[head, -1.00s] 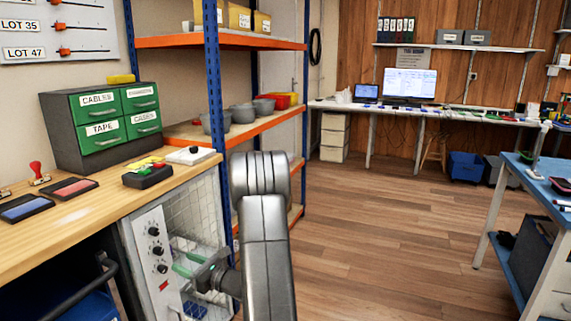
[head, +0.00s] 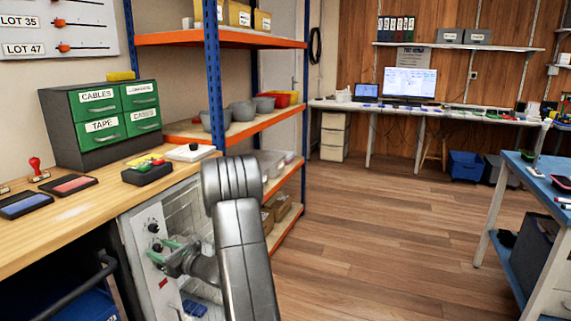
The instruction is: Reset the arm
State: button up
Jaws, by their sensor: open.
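My grey arm (head: 240,240) rises from the bottom middle of the head view and bends at a rounded joint. Its end folds back down to the left, where my gripper (head: 161,251) with green fingers shows in front of the wire-mesh cabinet beneath the wooden counter. The gripper is open, and I see nothing between its fingers. Part of the wrist is hidden behind the arm link.
The wooden counter (head: 88,209) at left carries a green drawer unit (head: 113,117), ink pads and a white box. An orange-and-blue shelf rack (head: 211,90) stands close behind my arm. A blue table (head: 540,181) is at right. The middle floor is clear.

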jog(key=n+b, duration=0.2)
jog(key=n, duration=0.3)
jog(key=shift+n+g, duration=0.3)
jog(key=shift+n, duration=0.1)
jog(key=n, duration=0.5)
jog(key=shift+d, duration=0.1)
jog(key=n+p, duration=0.1)
jog(key=n, duration=0.5)
jog(key=shift+r+g, duration=0.1)
jog(key=shift+g, duration=0.3)
jog(key=n+p, duration=0.1)
jog(key=n, duration=0.2)
jog(key=shift+p, duration=0.35)
jog(key=shift+n+p, duration=0.35)
jog(key=shift+n, duration=0.25)
